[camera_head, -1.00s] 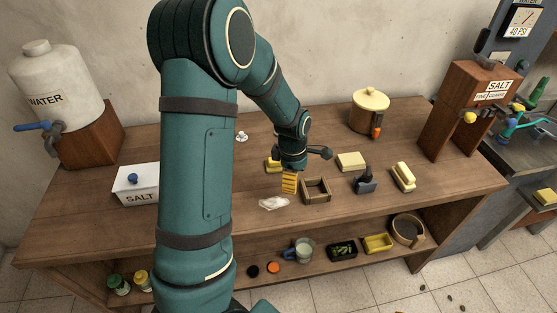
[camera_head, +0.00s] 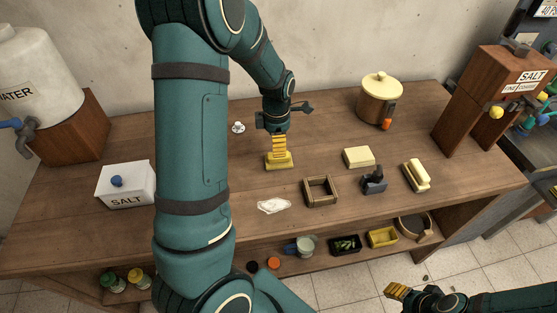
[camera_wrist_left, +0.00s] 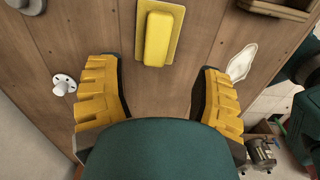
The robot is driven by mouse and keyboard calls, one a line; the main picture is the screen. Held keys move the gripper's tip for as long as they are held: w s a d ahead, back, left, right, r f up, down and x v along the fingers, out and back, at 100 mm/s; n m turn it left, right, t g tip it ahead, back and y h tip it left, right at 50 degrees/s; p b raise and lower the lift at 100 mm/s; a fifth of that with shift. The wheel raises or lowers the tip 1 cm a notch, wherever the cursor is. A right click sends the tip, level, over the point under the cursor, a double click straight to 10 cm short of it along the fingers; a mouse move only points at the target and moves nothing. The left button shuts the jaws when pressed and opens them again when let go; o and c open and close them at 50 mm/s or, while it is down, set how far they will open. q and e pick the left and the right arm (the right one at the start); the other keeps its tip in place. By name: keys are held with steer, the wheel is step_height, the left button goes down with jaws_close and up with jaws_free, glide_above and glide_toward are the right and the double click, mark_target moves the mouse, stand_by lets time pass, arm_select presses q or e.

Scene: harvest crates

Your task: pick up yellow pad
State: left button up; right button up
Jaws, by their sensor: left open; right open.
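The yellow pad (camera_head: 279,162), a flat yellow plate with a raised block, lies on the wooden table below my left gripper (camera_head: 278,146). In the left wrist view the yellow pad (camera_wrist_left: 160,40) is just beyond the gap between the open yellow fingers of my left gripper (camera_wrist_left: 159,72), with nothing held. The fingers partly cover the pad in the head view, and I cannot tell there whether they touch it. My right gripper (camera_head: 396,291) is open and empty at the lower right, in front of the table.
A wooden frame (camera_head: 306,194), a pale yellow block (camera_head: 358,156), a dark tool (camera_head: 373,181) and a pale handled pad (camera_head: 417,175) stand to the right. A white scrap (camera_head: 273,206) lies in front. A salt box (camera_head: 125,185) is left. The pot (camera_head: 377,103) stands behind.

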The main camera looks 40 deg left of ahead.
mark_target(278, 159)
arm_select(q)
steer(key=f, duration=0.2)
steer(key=f+b, duration=0.1)
steer(key=f, duration=0.4)
steer(key=shift+w+f, duration=0.3)
steer(key=shift+w, duration=0.05)
steer(key=shift+r, duration=0.1)
jaws_close()
